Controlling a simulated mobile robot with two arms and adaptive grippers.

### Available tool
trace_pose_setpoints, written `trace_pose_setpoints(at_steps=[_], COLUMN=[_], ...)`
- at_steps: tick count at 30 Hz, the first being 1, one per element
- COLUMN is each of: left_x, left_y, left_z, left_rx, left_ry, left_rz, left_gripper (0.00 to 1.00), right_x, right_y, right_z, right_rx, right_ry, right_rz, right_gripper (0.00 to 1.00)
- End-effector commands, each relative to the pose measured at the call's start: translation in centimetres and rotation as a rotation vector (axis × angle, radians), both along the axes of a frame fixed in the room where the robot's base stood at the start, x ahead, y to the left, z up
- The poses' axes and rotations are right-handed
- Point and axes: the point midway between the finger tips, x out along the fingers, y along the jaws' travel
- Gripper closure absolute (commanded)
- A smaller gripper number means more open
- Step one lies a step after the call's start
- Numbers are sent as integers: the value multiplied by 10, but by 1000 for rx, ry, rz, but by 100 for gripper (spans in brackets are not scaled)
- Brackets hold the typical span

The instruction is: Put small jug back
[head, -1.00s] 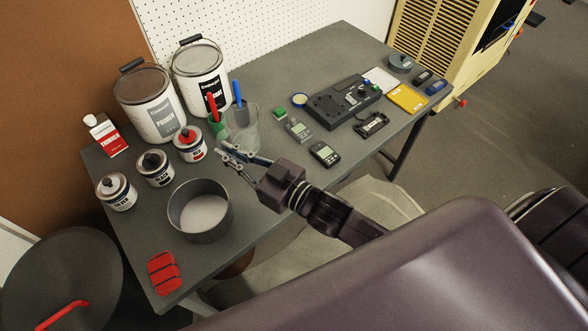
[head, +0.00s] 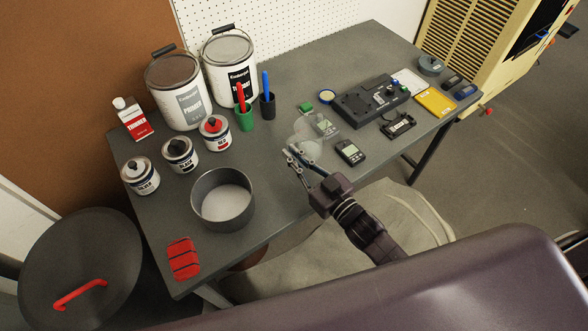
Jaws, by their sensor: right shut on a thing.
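The small jug (head: 306,131) is clear and see-through, so its outline is faint. It is at the middle of the grey table, near the small meters. My right gripper (head: 297,154) reaches in from the front of the table and is shut on the near side of the jug. I cannot tell whether the jug's base touches the table. My left gripper is not in view.
A round grey pan (head: 223,201) and several cans stand left.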

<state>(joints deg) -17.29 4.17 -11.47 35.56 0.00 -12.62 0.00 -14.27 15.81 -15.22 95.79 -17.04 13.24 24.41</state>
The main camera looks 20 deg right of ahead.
Motion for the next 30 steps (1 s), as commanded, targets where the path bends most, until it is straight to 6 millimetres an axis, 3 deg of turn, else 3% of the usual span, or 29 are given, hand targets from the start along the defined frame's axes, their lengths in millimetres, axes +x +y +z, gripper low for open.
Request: trace_pose_setpoints(at_steps=[15, 28, 30], left_x=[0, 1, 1], left_y=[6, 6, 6], left_z=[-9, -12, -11], left_rx=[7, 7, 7], left_ry=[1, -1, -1], left_rz=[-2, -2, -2], left_gripper=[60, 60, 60], right_x=[1, 0, 0], right_y=[0, 0, 0], right_z=[-58, -66, -66], right_rx=[2, 0, 0], right_ry=[-4, -3, -1], right_rz=[0, 1, 0], right_gripper=[100, 100, 88])
